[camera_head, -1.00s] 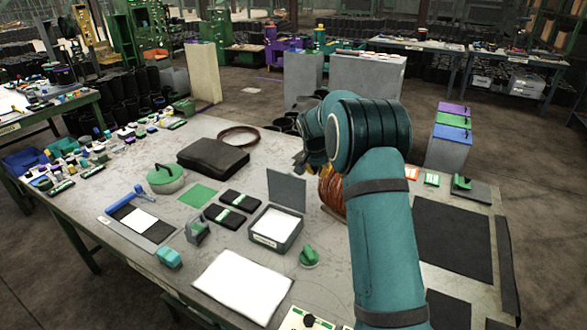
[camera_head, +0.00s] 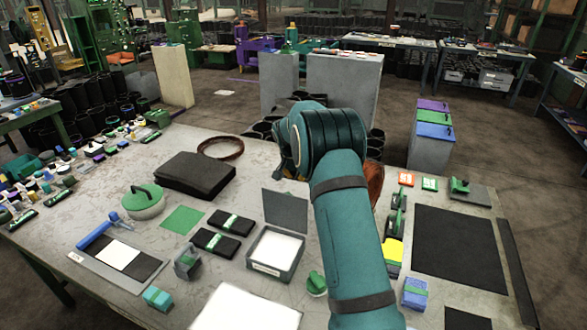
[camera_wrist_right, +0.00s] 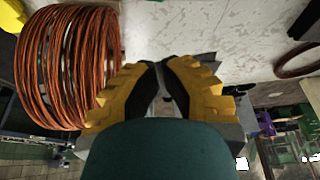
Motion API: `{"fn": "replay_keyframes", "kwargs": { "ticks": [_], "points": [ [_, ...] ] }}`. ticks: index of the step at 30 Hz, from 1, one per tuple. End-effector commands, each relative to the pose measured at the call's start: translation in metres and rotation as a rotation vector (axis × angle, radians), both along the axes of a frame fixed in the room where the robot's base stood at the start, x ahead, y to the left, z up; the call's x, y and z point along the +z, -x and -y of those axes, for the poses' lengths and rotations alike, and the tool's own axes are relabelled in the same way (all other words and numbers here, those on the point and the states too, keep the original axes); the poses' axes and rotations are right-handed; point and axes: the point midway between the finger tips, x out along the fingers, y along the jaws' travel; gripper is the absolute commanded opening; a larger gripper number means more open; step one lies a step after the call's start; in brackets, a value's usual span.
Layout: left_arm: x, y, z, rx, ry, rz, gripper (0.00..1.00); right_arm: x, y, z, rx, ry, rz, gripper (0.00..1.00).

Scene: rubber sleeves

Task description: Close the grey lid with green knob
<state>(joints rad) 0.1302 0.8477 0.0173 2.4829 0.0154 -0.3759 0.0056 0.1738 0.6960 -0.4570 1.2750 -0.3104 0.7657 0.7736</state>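A grey plate with a green knob (camera_head: 481,196) lies at the right back of the table in the head view. A grey open-topped box (camera_head: 263,268) with white contents stands near the table's middle, and a plain grey panel (camera_head: 287,211) stands upright at its back edge. My right gripper (camera_wrist_right: 157,68) has yellow fingers with dark pads; in the wrist view the tips meet and I see nothing clearly held. In the head view my right arm hides most of this gripper, left of the coil of copper wire (camera_wrist_right: 68,65). My left gripper is not in view.
A black mat (camera_head: 458,255) lies at the right. A small green-knobbed piece (camera_head: 316,283) sits beside my arm.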

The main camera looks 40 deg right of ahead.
Motion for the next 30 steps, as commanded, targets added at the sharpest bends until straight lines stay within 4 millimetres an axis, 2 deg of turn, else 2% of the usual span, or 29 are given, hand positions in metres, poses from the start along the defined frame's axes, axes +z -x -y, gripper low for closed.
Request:
{"fn": "replay_keyframes", "kwargs": {
  "ticks": [1, 7, 9, 16, 30],
  "points": [
    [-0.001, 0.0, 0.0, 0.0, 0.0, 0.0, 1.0, -0.012, -0.002, 0.004, -0.001, -0.001, -0.003, 0.0],
    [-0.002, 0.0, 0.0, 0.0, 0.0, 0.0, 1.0, -0.048, -0.008, 0.016, -0.001, -0.001, -0.001, 0.0],
    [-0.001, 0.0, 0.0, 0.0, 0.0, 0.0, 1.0, -0.043, -0.004, 0.004, 0.003, -0.001, 0.002, 0.0],
    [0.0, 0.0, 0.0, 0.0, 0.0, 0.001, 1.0, -0.044, 0.007, -0.016, 0.003, -0.001, 0.001, 0.0],
    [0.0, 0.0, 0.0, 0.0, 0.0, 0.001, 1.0, -0.044, 0.01, -0.021, 0.001, 0.0, 0.002, 0.0]
  ]
}}
